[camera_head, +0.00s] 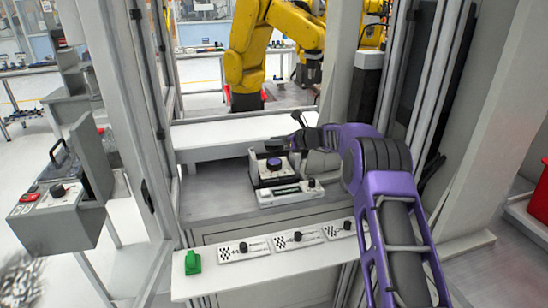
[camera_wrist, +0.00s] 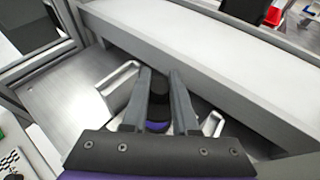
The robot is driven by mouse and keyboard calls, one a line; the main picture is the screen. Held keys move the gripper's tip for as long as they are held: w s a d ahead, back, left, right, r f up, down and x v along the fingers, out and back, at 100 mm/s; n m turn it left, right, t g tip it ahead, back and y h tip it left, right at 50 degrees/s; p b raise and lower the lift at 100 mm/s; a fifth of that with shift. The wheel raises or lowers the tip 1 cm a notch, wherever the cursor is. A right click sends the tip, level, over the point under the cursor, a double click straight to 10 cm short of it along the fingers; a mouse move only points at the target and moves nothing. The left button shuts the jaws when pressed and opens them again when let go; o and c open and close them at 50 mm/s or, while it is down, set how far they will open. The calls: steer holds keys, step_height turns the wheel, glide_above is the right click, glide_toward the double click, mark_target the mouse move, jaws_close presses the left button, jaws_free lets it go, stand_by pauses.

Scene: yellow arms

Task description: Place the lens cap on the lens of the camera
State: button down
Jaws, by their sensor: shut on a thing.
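My gripper (camera_wrist: 163,72) has its two grey fingers closed around a dark round object (camera_wrist: 158,84). I cannot tell for sure whether this is the lens cap. A purple patch shows below the object, between the fingers. In the head view my gripper (camera_head: 283,143) hangs above a white and black device (camera_head: 262,180) on the grey bench. A dark purple round part (camera_head: 274,163) shows at the device's top. The device may be the camera. I cannot tell whether the held object touches it.
A white raised shelf (camera_head: 215,137) runs behind the device. A front ledge carries several checkered plates with black knobs, one a white plate (camera_head: 232,254), and a green block (camera_head: 193,262). Frame posts stand at both sides. A yellow robot arm (camera_head: 245,60) stands behind.

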mark_target(274, 161)
steer(key=shift+f, duration=2.55)
steer(key=shift+f, duration=0.15)
steer(key=shift+f+b, duration=0.15)
steer(key=shift+b, duration=0.15)
steer(key=c, duration=0.7)
jaws_free()
steer(key=shift+r, duration=0.3)
steer(key=v, duration=1.2)
